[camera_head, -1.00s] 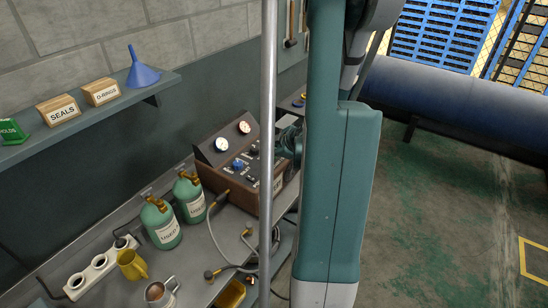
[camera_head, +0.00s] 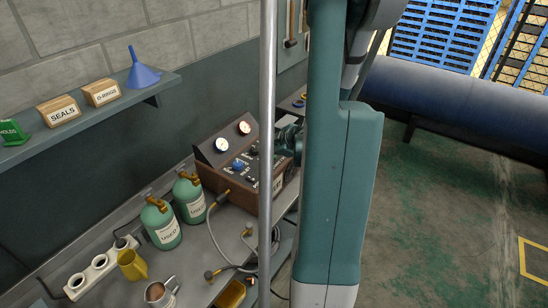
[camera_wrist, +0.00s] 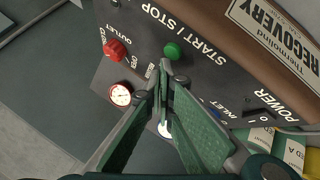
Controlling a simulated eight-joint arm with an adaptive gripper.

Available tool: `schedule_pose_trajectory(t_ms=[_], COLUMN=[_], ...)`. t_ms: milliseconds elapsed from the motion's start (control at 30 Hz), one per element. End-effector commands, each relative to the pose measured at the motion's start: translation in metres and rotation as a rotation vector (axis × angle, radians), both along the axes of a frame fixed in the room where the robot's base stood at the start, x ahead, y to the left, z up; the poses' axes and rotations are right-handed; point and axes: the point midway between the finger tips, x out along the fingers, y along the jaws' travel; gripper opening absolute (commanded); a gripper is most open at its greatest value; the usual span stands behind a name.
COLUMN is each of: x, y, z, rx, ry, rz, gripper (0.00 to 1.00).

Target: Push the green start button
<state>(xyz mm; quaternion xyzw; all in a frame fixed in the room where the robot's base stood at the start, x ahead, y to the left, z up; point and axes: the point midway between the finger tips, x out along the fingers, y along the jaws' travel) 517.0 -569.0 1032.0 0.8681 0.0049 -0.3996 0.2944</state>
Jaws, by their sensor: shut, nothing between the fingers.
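The round green button (camera_wrist: 171,50) sits on the dark control panel (camera_wrist: 200,68) beside the START / STOP lettering in the wrist view. My gripper (camera_wrist: 165,70) is shut and empty, its fingertips just below the green button in that view. I cannot tell whether the tips touch the panel. In the head view, the wooden-sided recovery machine (camera_head: 226,184) stands on the bench, with my gripper at its right side, partly hidden by my arm and a pole. I cannot make out the green button there.
A red knob (camera_wrist: 115,50) and a gauge (camera_wrist: 121,95) lie left of the button; the POWER switch (camera_wrist: 262,115) is to the right.

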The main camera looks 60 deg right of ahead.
Motion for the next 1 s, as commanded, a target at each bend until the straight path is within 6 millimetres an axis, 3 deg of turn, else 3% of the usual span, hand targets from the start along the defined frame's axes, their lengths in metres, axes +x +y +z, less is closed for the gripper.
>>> schedule_pose_trajectory(t_ms=[1000], x=[0.0], y=[0.0], z=[0.059], rx=[0.0], ry=[0.0], rz=[0.0], gripper=[0.0])
